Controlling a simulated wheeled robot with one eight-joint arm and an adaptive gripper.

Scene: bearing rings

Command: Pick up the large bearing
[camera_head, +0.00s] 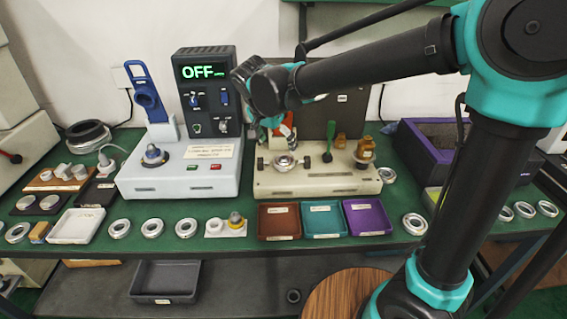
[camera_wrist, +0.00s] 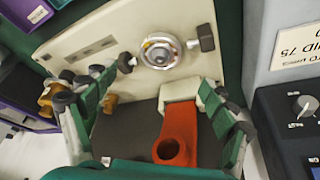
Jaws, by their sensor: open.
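Several silver bearing rings lie along the front of the green table. The one right of the purple tray (camera_head: 415,223) looks a little larger than those at left, such as this ring (camera_head: 152,228); which is the large bearing is not certain. Another silver ring part sits in the clamp of the cream fixture (camera_head: 275,184); the ring part also shows in the wrist view (camera_wrist: 160,52). My gripper (camera_wrist: 160,95) is open and empty, its fingers spread above the fixture. In the head view it is partly hidden by my wrist.
A red arm with a round hole (camera_wrist: 176,148) is below my gripper. A grey machine (camera_head: 180,180) with an OFF display stands left of the fixture. Brown (camera_head: 280,222), teal (camera_head: 323,221) and purple (camera_head: 368,219) trays lie in front. A purple-edged bin (camera_head: 415,150) stands at right.

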